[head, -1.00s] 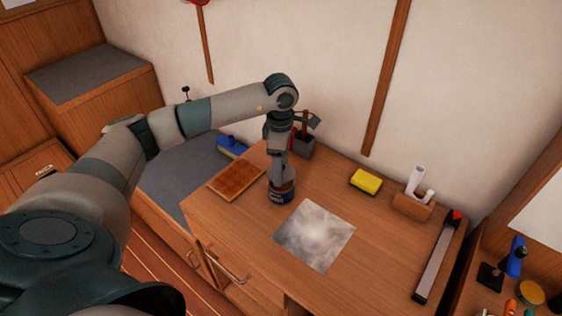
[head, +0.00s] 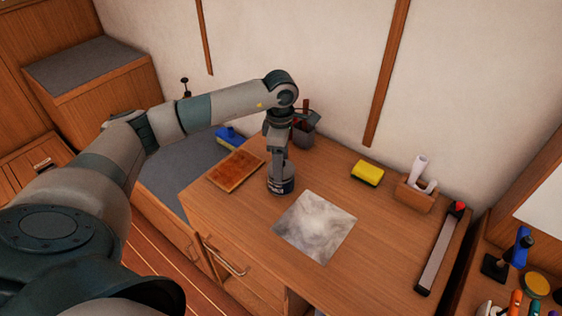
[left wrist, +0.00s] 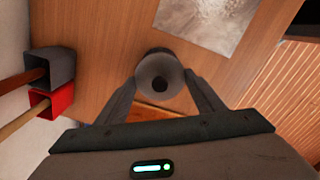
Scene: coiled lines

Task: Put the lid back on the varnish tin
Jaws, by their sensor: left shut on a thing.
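The varnish tin (head: 281,188) is dark with a pale label and stands upright on the wooden desk, left of a grey sheet. My left gripper (head: 280,175) points down right at its top. In the left wrist view a round grey lid (left wrist: 149,69) with a dark knob at its centre lies between the two fingers of my left gripper (left wrist: 161,82), which is shut on it. The lid is over the tin and hides its mouth. I cannot tell whether the lid is fully seated. My right gripper is not in view.
The grey sheet (head: 315,227) lies close to the tin. A brown board (head: 235,171) lies left, a pot with tools (head: 305,134) stands behind. A yellow sponge (head: 366,173), a wooden holder (head: 414,194) and a long tool (head: 440,248) are at right. The desk's middle is clear.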

